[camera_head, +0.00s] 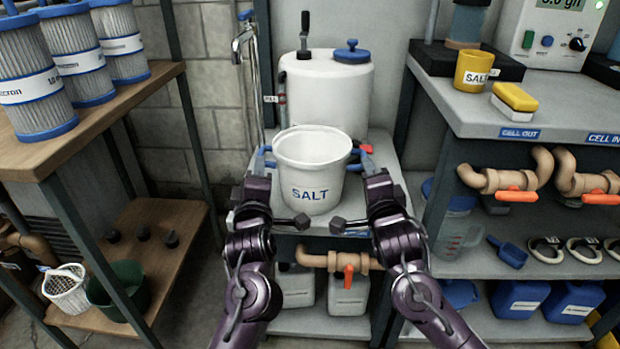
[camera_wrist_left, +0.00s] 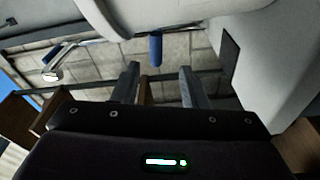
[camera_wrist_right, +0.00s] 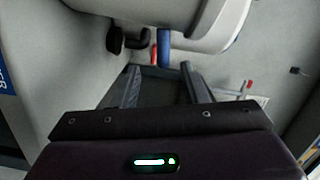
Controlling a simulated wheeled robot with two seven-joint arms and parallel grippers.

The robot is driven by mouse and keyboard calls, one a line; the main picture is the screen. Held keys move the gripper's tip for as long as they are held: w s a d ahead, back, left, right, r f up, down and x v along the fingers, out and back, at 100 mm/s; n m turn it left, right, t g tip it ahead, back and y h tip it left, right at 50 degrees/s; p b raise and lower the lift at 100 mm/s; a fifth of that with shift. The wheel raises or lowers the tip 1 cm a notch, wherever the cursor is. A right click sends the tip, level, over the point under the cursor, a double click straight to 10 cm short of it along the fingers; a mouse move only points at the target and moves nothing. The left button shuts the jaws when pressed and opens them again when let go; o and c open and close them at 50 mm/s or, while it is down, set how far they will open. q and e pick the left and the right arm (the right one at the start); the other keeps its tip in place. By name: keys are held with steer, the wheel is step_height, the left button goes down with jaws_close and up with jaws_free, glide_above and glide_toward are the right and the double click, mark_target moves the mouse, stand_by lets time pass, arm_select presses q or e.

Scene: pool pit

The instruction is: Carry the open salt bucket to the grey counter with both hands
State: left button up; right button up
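The open white salt bucket (camera_head: 312,180) stands upright on a low grey stand (camera_head: 391,174), with a blue handle on each side. My left gripper (camera_head: 261,168) is at its left side. In the left wrist view the left fingers (camera_wrist_left: 158,82) are apart, with the blue handle (camera_wrist_left: 155,48) just beyond their tips. My right gripper (camera_head: 369,165) is at its right side. In the right wrist view the right fingers (camera_wrist_right: 160,80) are apart, with the other blue handle (camera_wrist_right: 165,46) at or just beyond the tips. A grey counter (camera_head: 470,112) is at the right, higher than the stand.
A white tank (camera_head: 330,92) with a blue cap stands right behind the bucket. The counter carries a yellow salt cup (camera_head: 473,70), a sponge (camera_head: 514,97) and a meter (camera_head: 548,35). Its front left corner is bare. A wooden shelf (camera_head: 90,112) with filter cartridges is at the left.

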mark_target(260, 152)
arm_select(q)
steer(key=shift+s+r, duration=0.15)
steer(key=shift+r, duration=0.1)
arm_select(e)
steer(key=shift+s+r, duration=0.15)
steer(key=shift+r, duration=0.05)
arm_select(q)
steer(key=shift+w+a, duration=0.2)
steer(key=shift+w, duration=1.75)
steer(key=shift+w+a, duration=0.2)
steer(key=shift+w, duration=1.75)
arm_select(e)
steer(key=shift+w+a+f, duration=0.1)
steer(key=shift+w+a, duration=0.1)
steer(key=shift+w, duration=1.75)
steer(key=shift+w+a+f, duration=0.1)
steer(key=shift+w+a, duration=0.1)
steer(key=shift+w, duration=1.75)
arm_select(q)
steer(key=shift+r, duration=0.1)
jaws_close()
arm_select(e)
jaws_close()
